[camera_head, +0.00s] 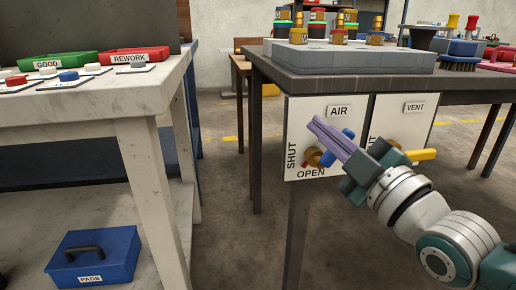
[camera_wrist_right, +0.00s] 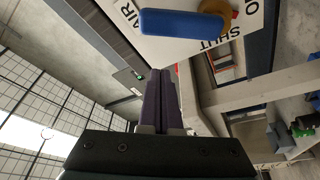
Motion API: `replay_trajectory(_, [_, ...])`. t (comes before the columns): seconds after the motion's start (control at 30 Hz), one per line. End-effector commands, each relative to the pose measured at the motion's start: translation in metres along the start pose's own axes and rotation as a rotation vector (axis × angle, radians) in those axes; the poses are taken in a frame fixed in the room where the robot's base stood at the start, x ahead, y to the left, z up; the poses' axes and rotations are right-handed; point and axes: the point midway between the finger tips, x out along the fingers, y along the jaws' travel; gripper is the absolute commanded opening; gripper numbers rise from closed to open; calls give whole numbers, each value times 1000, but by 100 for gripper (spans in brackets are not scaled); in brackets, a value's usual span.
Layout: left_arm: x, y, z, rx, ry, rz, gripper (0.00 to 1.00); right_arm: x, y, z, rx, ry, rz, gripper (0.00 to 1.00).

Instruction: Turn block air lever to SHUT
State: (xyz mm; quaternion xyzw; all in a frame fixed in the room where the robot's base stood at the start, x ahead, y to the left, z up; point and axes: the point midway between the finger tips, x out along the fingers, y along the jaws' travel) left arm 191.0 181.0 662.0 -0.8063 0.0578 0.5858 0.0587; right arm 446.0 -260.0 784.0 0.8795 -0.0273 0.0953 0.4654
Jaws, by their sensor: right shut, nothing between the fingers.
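The block air lever is blue (camera_head: 348,133) on a brass valve (camera_head: 313,157) on the white AIR panel (camera_head: 296,115), whose SHUT label runs up the left side and OPEN along the bottom. The lever slants up and right from the valve, with its middle hidden by my right gripper. A small red piece shows at the valve's lower left. In the wrist view, the lever (camera_wrist_right: 180,23) lies beyond the fingertips, apart from them in the picture. My right gripper (camera_head: 314,122) is shut and empty, its purple fingers in front of the panel; contact is unclear. My left gripper is out of view.
The VENT panel (camera_head: 413,125) is right of the AIR panel, with a yellow lever (camera_head: 423,154) close to my right wrist. The dark tabletop (camera_head: 300,76) above carries a grey block with several spools. A pale bench (camera_head: 120,95) stands left; floor lies between.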

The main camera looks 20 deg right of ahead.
Motion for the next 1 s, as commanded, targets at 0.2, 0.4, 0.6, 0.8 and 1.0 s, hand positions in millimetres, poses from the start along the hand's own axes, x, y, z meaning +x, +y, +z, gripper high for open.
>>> replay_trajectory(0.2, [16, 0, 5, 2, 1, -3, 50, -12, -3, 31, -2, -1, -2, 0])
replay_trajectory(0.4, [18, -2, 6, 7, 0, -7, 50, -15, -1, 38, 0, -1, -1, 0])
replay_trajectory(0.6, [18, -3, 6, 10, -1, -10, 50, -15, 0, 38, 1, -1, -1, 0])
replay_trajectory(0.8, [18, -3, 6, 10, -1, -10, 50, -15, 0, 38, 8, -1, 2, 0])
replay_trajectory(1.0, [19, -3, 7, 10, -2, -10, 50, -15, 0, 39, 28, -1, 9, 0])
